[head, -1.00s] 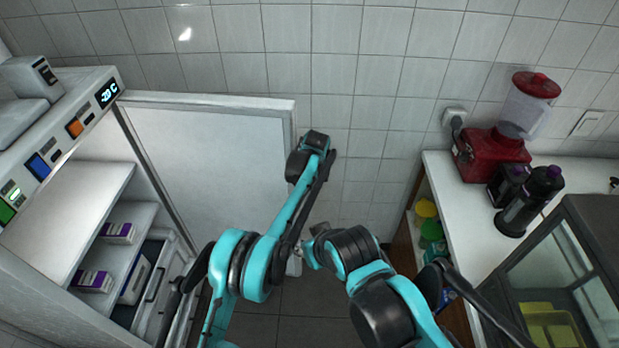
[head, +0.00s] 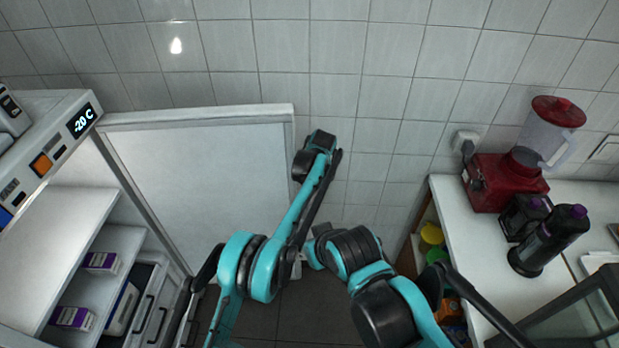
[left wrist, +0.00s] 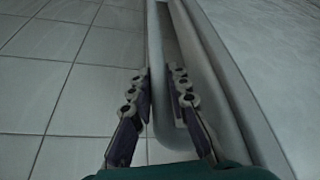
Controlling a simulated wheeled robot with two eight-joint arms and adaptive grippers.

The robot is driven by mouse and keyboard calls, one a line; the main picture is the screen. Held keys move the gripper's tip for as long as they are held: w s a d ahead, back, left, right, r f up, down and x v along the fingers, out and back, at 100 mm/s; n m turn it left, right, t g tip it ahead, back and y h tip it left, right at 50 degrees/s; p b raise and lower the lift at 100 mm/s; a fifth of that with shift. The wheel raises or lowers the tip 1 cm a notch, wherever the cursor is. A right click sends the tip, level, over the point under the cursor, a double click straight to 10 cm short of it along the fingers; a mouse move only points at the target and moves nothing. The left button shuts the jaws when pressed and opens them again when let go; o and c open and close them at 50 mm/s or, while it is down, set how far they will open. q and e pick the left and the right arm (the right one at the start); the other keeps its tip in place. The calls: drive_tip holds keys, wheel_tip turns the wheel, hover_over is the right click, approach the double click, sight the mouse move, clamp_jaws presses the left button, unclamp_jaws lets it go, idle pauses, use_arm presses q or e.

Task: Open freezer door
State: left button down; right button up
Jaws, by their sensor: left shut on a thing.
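The freezer (head: 70,225) is at the left of the head view, with its cabinet uncovered. Its white door (head: 190,170) stands swung wide open, inner face showing, against the tiled wall side. In the left wrist view, my left gripper (left wrist: 159,85) is shut on the long door handle (left wrist: 156,50), with one finger on each side of it. The door's outer face (left wrist: 265,60) is right of the handle there. In the head view my left arm reaches to the door's free edge, and its gripper is hidden. My right gripper is not visible; only its arm shows.
Shelves inside the freezer hold purple-and-white boxes (head: 100,262). At the right, a white counter (head: 455,210) carries a red blender (head: 505,180) and dark bottles (head: 550,240). Dark floor (head: 305,315) shows between freezer and counter. The tiled wall is close behind the door.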

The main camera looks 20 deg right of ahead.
use_arm(q)
drive_tip(key=c, duration=1.4)
unclamp_jaws()
drive_tip(key=shift+c, duration=0.2)
drive_tip(key=v, duration=1.2)
